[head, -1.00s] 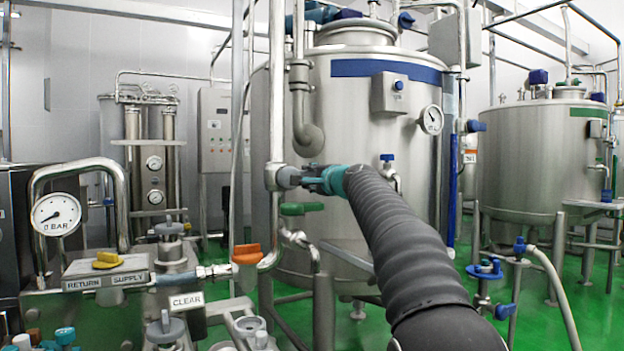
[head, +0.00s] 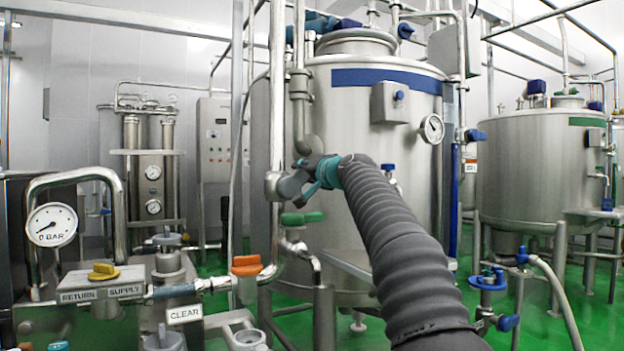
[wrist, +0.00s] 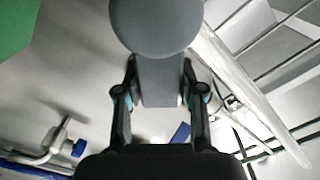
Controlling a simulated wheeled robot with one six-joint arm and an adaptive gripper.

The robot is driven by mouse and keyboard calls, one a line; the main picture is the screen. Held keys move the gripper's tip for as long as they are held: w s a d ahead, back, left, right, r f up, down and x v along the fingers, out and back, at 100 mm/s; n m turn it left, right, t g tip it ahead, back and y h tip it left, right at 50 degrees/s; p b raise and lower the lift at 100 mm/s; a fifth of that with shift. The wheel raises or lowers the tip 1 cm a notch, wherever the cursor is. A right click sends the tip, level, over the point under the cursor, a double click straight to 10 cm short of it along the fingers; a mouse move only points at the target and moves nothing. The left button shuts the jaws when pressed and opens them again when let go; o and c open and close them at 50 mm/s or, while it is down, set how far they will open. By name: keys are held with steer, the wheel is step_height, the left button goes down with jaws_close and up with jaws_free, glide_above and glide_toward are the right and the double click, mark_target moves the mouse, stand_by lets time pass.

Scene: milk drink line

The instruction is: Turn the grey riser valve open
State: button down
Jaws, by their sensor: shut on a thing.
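The grey riser valve (head: 288,188) sits on the upright steel pipe left of the big tank in the head view. In the wrist view its grey handle (wrist: 160,82) runs between my fingers, with a round grey end (wrist: 155,25) beyond. My gripper (head: 312,178) is shut on this handle, and the fingers (wrist: 160,95) lie on both sides of it. The handle slants up to the right from the pipe. My gripper and arm hide part of the valve.
A green-handled valve (head: 302,218) is just below, and an orange-handled valve (head: 246,265) is lower left. A pressure gauge (head: 51,225) and a yellow knob (head: 103,271) are at left. The steel tank (head: 350,110) stands close behind my gripper.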

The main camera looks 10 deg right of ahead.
mark_target(290, 177)
steer(key=n, duration=0.1)
steer(key=a+n, duration=0.1)
steer(key=n, duration=0.1)
steer(key=r+n, duration=0.1)
steer(key=shift+s+a+n, duration=0.3)
steer(key=shift+s+a, duration=0.05)
steer(key=shift+a, duration=0.05)
steer(key=shift+s+a+r+n+b, duration=0.2)
steer(key=shift+a+n+b, duration=0.25)
steer(key=shift+n, duration=0.7)
steer(key=shift+s+a+r+n+b, duration=0.15)
steer(key=shift+a+n, duration=0.4)
steer(key=shift+n, duration=0.6)
steer(key=c, duration=0.7)
jaws_free()
steer(key=shift+f, duration=0.1)
steer(key=shift+s, duration=0.1)
steer(key=shift+v, duration=5.95)
